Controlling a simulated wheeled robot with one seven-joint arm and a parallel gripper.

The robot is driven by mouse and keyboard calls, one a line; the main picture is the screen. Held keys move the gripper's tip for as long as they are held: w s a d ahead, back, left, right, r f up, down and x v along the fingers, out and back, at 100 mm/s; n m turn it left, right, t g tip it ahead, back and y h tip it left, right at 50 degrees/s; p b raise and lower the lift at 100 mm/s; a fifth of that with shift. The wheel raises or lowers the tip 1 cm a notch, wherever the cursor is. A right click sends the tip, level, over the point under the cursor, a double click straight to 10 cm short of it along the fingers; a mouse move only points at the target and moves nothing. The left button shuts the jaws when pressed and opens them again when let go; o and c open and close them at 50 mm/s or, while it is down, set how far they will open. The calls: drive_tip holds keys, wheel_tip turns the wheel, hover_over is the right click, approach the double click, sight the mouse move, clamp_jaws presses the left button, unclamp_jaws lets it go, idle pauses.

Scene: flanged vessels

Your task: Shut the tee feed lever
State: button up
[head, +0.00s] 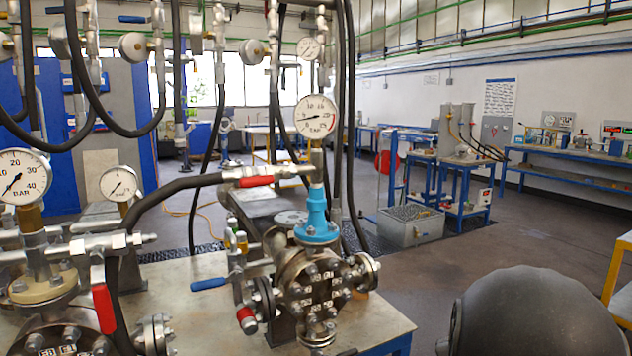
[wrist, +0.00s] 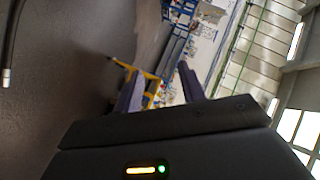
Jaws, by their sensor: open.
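A red lever (head: 257,181) lies along a horizontal metal tee fitting, where a thick black hose joins the pipe under a gauge on the blue-necked vessel (head: 317,228). A second red lever (head: 103,308) hangs down from the fitting on the left vessel. A blue lever (head: 208,284) and a red-tipped handle (head: 246,318) sit low beside the blue-necked vessel. No label shows which is the tee feed lever. My gripper (wrist: 160,88) is open and empty in the wrist view, with its fingers apart and pointing toward the room. It touches no lever. The head view does not show its fingers.
Gauges and black hoses hang around the vessels on the metal-topped table (head: 385,318). A grey crate (head: 411,228) and blue benches (head: 570,172) stand farther back. A yellow stand (head: 613,285) is at the right edge. Open floor lies right of the table.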

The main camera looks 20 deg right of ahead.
drive_tip(key=w+a+f+n+g+y, duration=0.1)
drive_tip(key=a+f+n+y, duration=0.1)
drive_tip(key=a+n+y, duration=0.3)
drive_tip(key=w+a+f+n+g, duration=0.1)
drive_tip(key=a+f+n, duration=0.2)
drive_tip(key=a, duration=0.4)
drive_tip(key=w+a+f+n+y, duration=0.2)
drive_tip(key=a+n+y, duration=0.1)
drive_tip(key=a, duration=0.3)
drive_tip(key=s+a+f+n+g+y, duration=0.1)
drive_tip(key=s+a+f+n+g, duration=0.1)
drive_tip(key=s+a+n, duration=0.2)
drive_tip(key=s+a+f+n+g+y, duration=0.1)
drive_tip(key=s+a+n+g, duration=0.2)
drive_tip(key=a+n, duration=0.3)
drive_tip(key=s+a, duration=0.1)
drive_tip(key=a, duration=0.2)
drive_tip(key=shift+a+f+g+y, duration=0.25)
drive_tip(key=shift+f+g+y, duration=0.05)
drive_tip(key=shift+f, duration=0.05)
drive_tip(key=shift+w, duration=0.1)
drive_tip(key=shift+c, duration=0.4)
